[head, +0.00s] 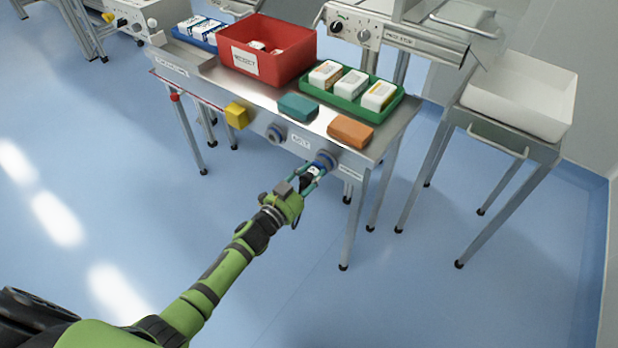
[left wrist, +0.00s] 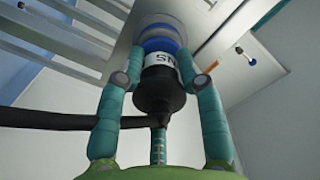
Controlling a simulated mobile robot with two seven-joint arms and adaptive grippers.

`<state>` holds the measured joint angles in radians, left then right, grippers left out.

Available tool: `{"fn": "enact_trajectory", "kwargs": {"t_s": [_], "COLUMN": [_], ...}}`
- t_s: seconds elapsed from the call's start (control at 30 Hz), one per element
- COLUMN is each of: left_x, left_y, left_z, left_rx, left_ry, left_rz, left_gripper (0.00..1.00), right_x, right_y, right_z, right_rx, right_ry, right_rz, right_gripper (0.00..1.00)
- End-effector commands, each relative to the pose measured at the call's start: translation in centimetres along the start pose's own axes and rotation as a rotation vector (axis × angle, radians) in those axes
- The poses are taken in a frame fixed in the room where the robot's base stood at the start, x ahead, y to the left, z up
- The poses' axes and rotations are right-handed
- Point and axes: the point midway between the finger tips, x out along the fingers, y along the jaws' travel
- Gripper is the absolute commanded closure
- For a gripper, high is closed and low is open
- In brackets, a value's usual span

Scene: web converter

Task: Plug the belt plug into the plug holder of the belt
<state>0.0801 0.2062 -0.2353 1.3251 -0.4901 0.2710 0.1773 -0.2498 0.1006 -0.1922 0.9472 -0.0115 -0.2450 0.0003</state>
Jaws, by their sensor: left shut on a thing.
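My left gripper (head: 302,186) is shut on the belt plug (head: 312,174), at the front of the metal table. The plug has a black body, a white band with dark letters and a blue collar. In the left wrist view the gripper's two teal fingers (left wrist: 160,82) flank the plug (left wrist: 160,92), and a black cable leaves to the left. The plug's front end meets a round grey-and-blue holder (head: 327,158) on the table's front face. How deep it sits I cannot tell. A second round socket (head: 275,134) is left of it, beyond the BELT label (head: 300,140). My right gripper is out of view.
On the table (head: 232,88) stand a red bin (head: 262,66), a green tray (head: 398,106) with white packs and a blue tray (head: 180,36). Yellow, teal and orange blocks line the front edge. A white tub (head: 530,82) stands at right. The floor in front is clear.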

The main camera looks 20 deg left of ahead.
Motion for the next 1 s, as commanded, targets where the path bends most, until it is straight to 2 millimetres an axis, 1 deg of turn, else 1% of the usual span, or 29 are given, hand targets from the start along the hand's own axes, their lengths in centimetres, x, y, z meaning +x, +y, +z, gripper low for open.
{"fn": "enact_trajectory", "kwargs": {"t_s": [0.1,0.7,0.9,0.93,1.0], "left_x": [0.1,1.1,1.1,1.1,1.1], "left_y": [0.0,0.0,0.0,0.0,0.0], "left_z": [0.0,0.0,0.0,0.0,0.0], "left_rx": [-0.001,0.0,0.0,0.0,0.0], "left_ry": [0.001,0.001,0.0,0.0,0.0], "left_rz": [0.0,-0.001,-0.001,-0.001,-0.001], "left_gripper": [1.0,1.0,1.0,0.59,0.35], "right_x": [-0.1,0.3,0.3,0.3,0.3], "right_y": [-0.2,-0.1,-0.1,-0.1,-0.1], "right_z": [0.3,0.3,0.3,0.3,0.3], "right_rx": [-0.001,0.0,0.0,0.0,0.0], "right_ry": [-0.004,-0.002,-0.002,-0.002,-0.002], "right_rz": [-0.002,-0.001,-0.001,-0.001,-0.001], "right_gripper": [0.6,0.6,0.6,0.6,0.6]}}
